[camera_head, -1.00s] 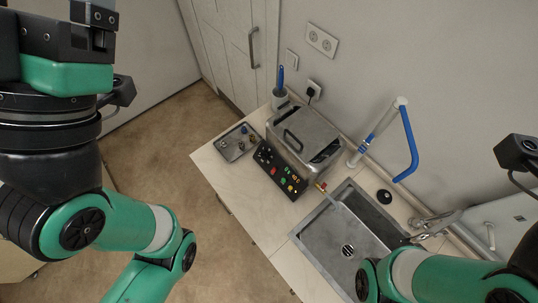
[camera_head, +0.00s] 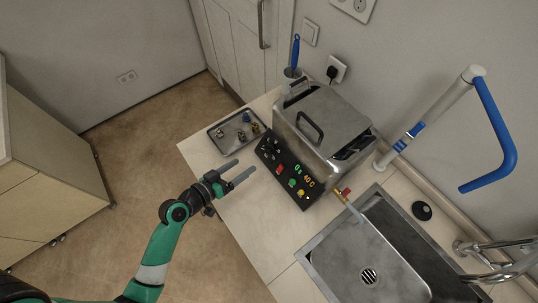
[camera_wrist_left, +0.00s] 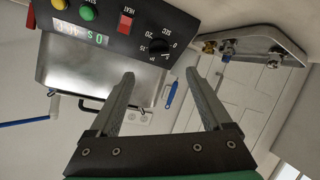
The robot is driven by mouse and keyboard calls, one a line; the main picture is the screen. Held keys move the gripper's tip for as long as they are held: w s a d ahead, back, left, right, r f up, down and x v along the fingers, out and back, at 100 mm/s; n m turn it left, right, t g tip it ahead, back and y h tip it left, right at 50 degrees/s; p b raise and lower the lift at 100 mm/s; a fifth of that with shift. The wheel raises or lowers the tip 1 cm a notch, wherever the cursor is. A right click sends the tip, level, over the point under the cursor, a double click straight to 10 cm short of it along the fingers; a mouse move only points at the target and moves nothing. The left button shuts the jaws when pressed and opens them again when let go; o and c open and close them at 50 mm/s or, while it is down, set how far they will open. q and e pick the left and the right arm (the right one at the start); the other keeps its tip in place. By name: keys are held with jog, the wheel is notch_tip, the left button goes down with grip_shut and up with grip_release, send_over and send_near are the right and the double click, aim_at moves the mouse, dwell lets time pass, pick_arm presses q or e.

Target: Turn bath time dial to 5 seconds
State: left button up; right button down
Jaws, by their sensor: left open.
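The bath time dial, a black knob marked SEC (camera_wrist_left: 158,47), is on the black control panel in the left wrist view. Its pointer setting is too small to read. My right gripper is out of view.
A metal tray (camera_head: 222,143) with small fittings is on the counter left of the bath. A brass-and-red valve (camera_head: 343,192) and the sink (camera_head: 335,255) are to the right. The counter front (camera_head: 245,215) is clear.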

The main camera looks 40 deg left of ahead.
aim_at(266, 150)
pick_arm(q)
jog(key=b+x, duration=0.1)
jog(key=x, duration=1)
jog(key=shift+w, duration=0.35)
jog(key=shift+r, duration=0.1)
grip_shut()
